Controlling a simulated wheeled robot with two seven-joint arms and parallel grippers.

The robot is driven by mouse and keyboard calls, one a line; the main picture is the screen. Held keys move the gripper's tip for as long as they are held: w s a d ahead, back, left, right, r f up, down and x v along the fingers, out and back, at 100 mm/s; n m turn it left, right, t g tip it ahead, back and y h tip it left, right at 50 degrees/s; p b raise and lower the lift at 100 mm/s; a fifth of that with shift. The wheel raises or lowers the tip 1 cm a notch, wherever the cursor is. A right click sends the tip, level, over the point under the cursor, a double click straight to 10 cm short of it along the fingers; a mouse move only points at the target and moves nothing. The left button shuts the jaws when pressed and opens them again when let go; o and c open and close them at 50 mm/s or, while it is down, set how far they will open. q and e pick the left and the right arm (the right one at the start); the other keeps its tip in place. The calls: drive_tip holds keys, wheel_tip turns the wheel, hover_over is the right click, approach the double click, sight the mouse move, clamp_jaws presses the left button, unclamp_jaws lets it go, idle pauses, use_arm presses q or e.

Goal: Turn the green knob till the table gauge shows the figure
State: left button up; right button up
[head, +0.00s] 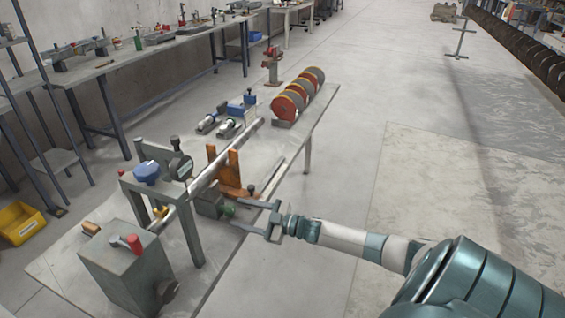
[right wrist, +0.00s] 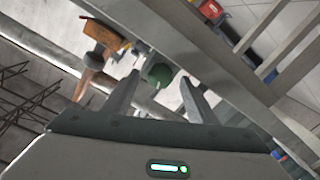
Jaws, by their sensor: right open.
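The green knob (head: 228,211) sits low on a grey block beside the long bar on the workbench. My right gripper (head: 239,212) reaches in from the right, with its open fingers pointing at the knob. In the right wrist view the green knob (right wrist: 160,75) shows between the two fingertips, with room on both sides; I cannot tell how deep it lies between them. A round dark gauge (head: 181,168) stands by the frame near the bar; its reading is too small to make out. My left gripper is not in view.
A blue knob (head: 147,172) tops the grey frame. A grey box with a red-handled lever (head: 133,243) stands at the near end. An orange bracket (head: 231,170) rises just behind the green knob. Red and grey discs (head: 288,106) stand at the far end.

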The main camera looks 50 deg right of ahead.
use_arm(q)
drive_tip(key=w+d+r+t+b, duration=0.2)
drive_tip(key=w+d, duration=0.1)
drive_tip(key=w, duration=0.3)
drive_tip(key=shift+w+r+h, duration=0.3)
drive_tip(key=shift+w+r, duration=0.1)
use_arm(e)
drive_tip(key=v, duration=1.5)
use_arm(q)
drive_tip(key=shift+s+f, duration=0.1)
use_arm(e)
drive_tip(key=shift+f, duration=0.1)
